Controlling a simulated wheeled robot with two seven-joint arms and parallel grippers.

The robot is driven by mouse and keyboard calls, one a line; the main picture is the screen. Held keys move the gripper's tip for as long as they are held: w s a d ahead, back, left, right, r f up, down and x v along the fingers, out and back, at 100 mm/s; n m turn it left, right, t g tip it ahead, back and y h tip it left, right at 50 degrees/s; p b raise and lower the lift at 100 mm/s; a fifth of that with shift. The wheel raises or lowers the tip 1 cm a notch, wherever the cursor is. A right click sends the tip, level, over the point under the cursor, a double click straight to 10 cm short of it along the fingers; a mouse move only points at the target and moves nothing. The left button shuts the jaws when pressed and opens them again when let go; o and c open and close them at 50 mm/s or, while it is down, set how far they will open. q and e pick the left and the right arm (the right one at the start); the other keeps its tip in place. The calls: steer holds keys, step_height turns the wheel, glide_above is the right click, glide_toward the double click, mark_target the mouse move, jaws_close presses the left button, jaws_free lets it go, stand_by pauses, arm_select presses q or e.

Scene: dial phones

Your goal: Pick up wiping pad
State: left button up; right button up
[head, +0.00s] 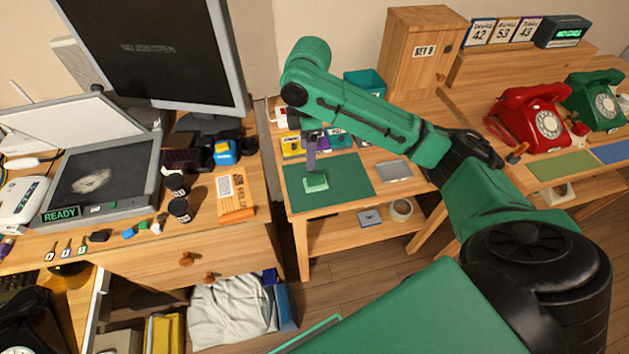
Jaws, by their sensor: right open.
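A small light-green block, which looks like the wiping pad (315,184), lies on the dark green mat (350,178) on the middle table. My right arm reaches in from the right, and its gripper (311,166) points down just above the pad. The gripper is small here; its jaws are open, and I cannot tell whether a finger touches the pad. My left gripper is not in view.
A scanner (140,188) with a pale smudge on its glass sits on the left desk under a monitor (150,50). Small yellow and purple boxes stand behind the mat. A grey tray (394,172) lies right of it. Red (535,122) and green (598,100) phones stand at right.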

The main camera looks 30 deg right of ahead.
mark_target(315, 177)
steer(key=f, duration=0.4)
steer(key=d+f, duration=0.1)
steer(key=f, duration=0.3)
steer(key=d+f+p, duration=0.1)
steer(key=f, duration=0.3)
steer(key=shift+w+d, duration=0.2)
steer(key=shift+w, duration=0.1)
steer(key=c, duration=1)
steer(key=shift+r, duration=0.15)
step_height(315, 177, up, 20)
steer(key=shift+f, duration=0.1)
jaws_close()
steer(key=shift+o, duration=1.8)
jaws_free()
jaws_close()
